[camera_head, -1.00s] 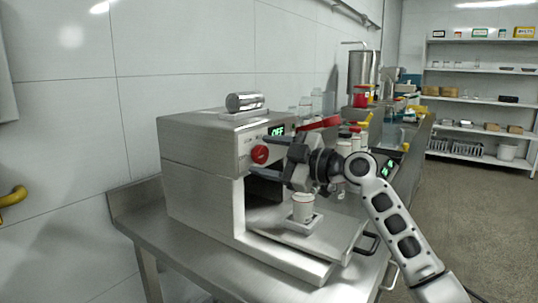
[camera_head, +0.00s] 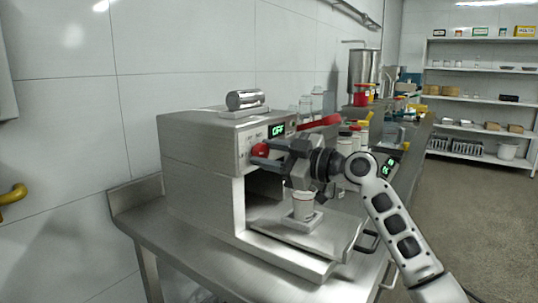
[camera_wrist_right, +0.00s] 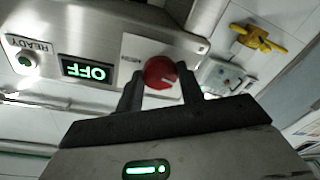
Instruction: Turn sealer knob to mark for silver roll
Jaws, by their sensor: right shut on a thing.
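The sealer (camera_head: 200,160) is a metal box machine on a steel bench. A silver roll (camera_head: 246,99) lies on its top. The red sealer knob (camera_head: 259,150) is on its front panel, below a green OFF display (camera_head: 276,131). My right gripper (camera_head: 266,152) is at the panel, shut on the knob. In the right wrist view the red knob (camera_wrist_right: 160,73) sits between the two dark fingers, with the OFF display (camera_wrist_right: 87,70) beside it, upside down. Any mark around the knob is too small to read. My left gripper is not in view.
A white cup (camera_head: 303,206) stands on a small holder below my right gripper, above the sealer's lower tray. Bottles (camera_head: 350,137) and other equipment crowd the bench behind. A yellow valve (camera_wrist_right: 257,38) shows in the wrist view.

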